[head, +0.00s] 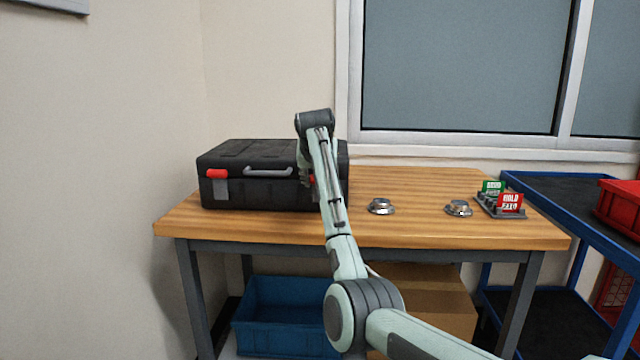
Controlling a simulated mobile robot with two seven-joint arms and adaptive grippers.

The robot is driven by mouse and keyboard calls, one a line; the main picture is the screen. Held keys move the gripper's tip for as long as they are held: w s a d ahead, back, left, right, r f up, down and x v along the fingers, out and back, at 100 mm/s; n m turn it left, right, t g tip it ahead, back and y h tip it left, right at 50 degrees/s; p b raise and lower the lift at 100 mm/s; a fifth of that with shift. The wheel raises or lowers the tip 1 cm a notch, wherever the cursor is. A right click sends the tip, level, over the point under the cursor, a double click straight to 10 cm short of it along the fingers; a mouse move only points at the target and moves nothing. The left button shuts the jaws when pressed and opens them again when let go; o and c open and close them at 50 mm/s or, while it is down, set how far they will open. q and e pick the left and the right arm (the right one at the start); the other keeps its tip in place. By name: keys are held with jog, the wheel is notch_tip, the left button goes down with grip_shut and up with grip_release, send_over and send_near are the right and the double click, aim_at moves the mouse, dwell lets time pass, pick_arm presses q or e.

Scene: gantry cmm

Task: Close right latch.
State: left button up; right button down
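A black case (255,155) with a grey front handle (268,172) sits on the left part of the wooden table, its lid down. Its left latch (216,174) is red, with a grey plate below it. The right latch (312,181) is mostly hidden behind my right arm; only a bit of red shows, so its position cannot be told. My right gripper (306,178) is at the case's front right, by that latch. Its fingers are mostly hidden by the arm, so contact and opening cannot be told. My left gripper is out of view.
Two round metal pieces (381,206) (458,208) and a rack with green and red HOLD tags (510,203) stand on the table (420,233). A blue cart (570,205) with a red bin (622,205) is at the right. A blue bin (285,315) and cardboard box (430,295) are below.

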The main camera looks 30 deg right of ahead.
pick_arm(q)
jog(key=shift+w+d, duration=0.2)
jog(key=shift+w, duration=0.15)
pick_arm(e)
jog(key=shift+w+d+r+g+y, duration=0.2)
jog(key=shift+w+g+y, duration=0.15)
jog(key=shift+g, duration=0.15)
jog(key=c, duration=0.8)
grip_release()
jog(key=shift+w, duration=0.1)
jog(key=v, duration=1.2)
